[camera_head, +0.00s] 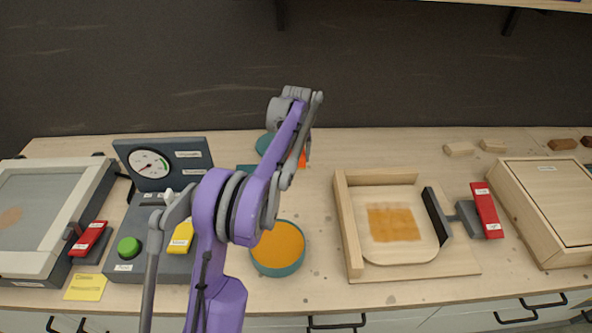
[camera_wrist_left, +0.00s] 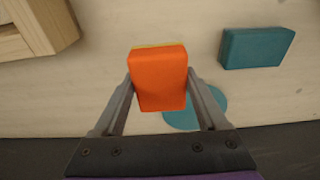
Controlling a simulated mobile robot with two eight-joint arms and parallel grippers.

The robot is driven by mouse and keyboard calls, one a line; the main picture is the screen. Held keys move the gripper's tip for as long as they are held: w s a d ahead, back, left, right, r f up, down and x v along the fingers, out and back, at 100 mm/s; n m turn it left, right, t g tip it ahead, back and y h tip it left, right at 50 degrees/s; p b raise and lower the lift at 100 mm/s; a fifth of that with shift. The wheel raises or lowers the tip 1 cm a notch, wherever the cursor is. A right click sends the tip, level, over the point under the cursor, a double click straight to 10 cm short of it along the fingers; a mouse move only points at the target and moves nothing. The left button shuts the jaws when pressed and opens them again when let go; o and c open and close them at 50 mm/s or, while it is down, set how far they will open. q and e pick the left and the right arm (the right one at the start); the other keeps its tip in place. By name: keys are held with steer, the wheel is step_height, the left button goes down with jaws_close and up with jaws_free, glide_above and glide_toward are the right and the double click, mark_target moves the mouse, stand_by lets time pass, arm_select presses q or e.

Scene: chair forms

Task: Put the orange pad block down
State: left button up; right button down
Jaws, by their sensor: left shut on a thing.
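The orange pad block (camera_wrist_left: 159,80) is between the two fingers of my left gripper (camera_wrist_left: 160,92) in the left wrist view. The gripper is shut on it, with a finger against each side. A thin yellowish edge shows along the block's far side. In the head view only a small orange part (camera_head: 302,159) shows beside my purple arm, near the back of the bench. Whether the block touches the bench cannot be told. A teal block (camera_wrist_left: 257,47) lies to its right in the wrist view, apart from it. A teal round piece (camera_wrist_left: 207,117) is partly hidden by the block and a finger. My right gripper is not in view.
A teal bowl with orange contents (camera_head: 277,249) stands in front. A wooden frame (camera_head: 354,229) with an orange-stained board lies to the right. A gauge box (camera_head: 165,165) and control box (camera_head: 125,272) stand left.

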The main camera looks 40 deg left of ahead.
mark_target(296, 176)
arm_select(q)
step_height(296, 176, down, 3)
steer(key=shift+r, duration=0.2)
steer(key=shift+f, duration=2.05)
steer(key=shift+f, duration=0.2)
steer(key=o, duration=1.4)
steer(key=shift+r, duration=0.2)
